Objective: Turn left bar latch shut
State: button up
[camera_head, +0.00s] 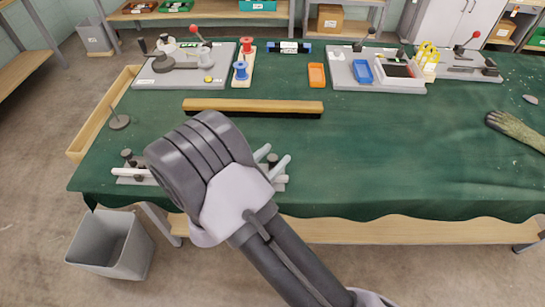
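A grey fixture plate (280,186) lies near the table's front left edge, largely hidden behind my arm. At its left end a whitish bar (125,172) shows, with small dark knob-like parts (127,154) beside it; these look like the left bar's latch, but they are too small to tell whether it is shut. At the right end, pale slanted rods (280,166) and a dark knob (272,159) stick out past my arm. My gripper is hidden behind my thick wrist link, so its opening and any contact cannot be seen.
A long wooden-backed brush (253,107) lies behind the fixture on the green-covered table (400,150). A wooden tray (95,125) lies along the left edge. A grey bin (112,244) stands on the floor at the front left.

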jog(key=p+v, duration=0.5)
jog(key=v, duration=1.2)
jog(key=shift+s, duration=0.2)
jog(key=shift+a, duration=0.1)
